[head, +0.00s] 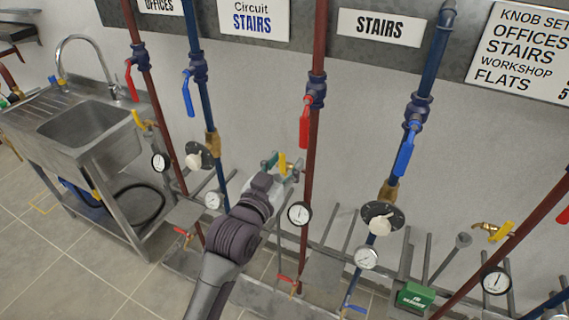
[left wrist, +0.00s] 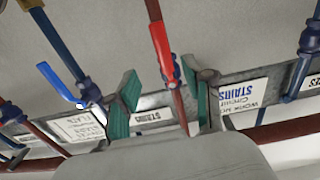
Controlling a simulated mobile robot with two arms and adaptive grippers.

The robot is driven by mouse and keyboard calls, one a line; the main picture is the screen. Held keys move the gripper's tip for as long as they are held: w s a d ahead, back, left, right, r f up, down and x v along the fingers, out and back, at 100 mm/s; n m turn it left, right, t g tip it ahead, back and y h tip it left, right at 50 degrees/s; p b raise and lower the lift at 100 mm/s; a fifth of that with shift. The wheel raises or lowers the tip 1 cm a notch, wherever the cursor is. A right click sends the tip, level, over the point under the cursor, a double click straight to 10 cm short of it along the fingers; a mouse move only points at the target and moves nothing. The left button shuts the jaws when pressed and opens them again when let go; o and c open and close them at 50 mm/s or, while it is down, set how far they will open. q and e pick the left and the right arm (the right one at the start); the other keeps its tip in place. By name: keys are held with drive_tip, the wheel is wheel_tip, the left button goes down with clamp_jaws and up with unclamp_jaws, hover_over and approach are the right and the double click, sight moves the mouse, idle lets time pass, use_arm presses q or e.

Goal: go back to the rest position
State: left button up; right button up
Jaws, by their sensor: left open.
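My left gripper (head: 284,167) is in the middle of the head view, its arm coming up from the bottom. It is in front of the wall, just left of a red pipe (head: 312,150). In the left wrist view its two green-padded fingers (left wrist: 162,105) are apart, with nothing held between them. A red valve lever (left wrist: 161,48) and its pipe show beyond the gap. A small yellow handle (head: 282,163) shows at the fingertips in the head view; I cannot tell whether they touch it. My right gripper is in neither view.
Vertical red and blue pipes with levers and gauges line the wall, including a blue pipe (head: 428,70) and a gauge (head: 299,214). A steel sink (head: 90,125) stands at left. A green box (head: 415,297) is low at right. Tiled floor (head: 60,285) is clear at lower left.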

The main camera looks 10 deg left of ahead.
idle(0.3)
use_arm(q)
wheel_tip(320, 180, down, 20)
drive_tip(key=a+g+y, duration=0.2)
drive_tip(key=g, duration=0.2)
drive_tip(key=s+a+f+g, duration=0.1)
drive_tip(key=s+f, duration=0.3)
drive_tip(key=f, duration=0.4)
drive_tip(key=s+a+f+g+y, duration=0.1)
drive_tip(key=s+a+f+g, duration=0.1)
drive_tip(key=s+f, duration=0.35)
drive_tip(key=s+a+f+g, duration=0.1)
drive_tip(key=s+f, duration=0.2)
drive_tip(key=f, duration=0.6)
drive_tip(key=s+a+f+g+y, duration=0.1)
drive_tip(key=s+a+f+g, duration=0.15)
drive_tip(key=s+f, duration=0.6)
drive_tip(key=s+a+f+g+y, duration=0.15)
drive_tip(key=s+a+f, duration=0.25)
drive_tip(key=s+f, duration=0.45)
drive_tip(key=s+a+f+g, duration=0.2)
drive_tip(key=s, duration=0.8)
drive_tip(key=s+a+f+n+g, duration=0.1)
drive_tip(key=s+a+f+g, duration=0.1)
drive_tip(key=s, duration=0.8)
drive_tip(key=shift+a+f, duration=0.2)
drive_tip(key=shift+a, duration=0.15)
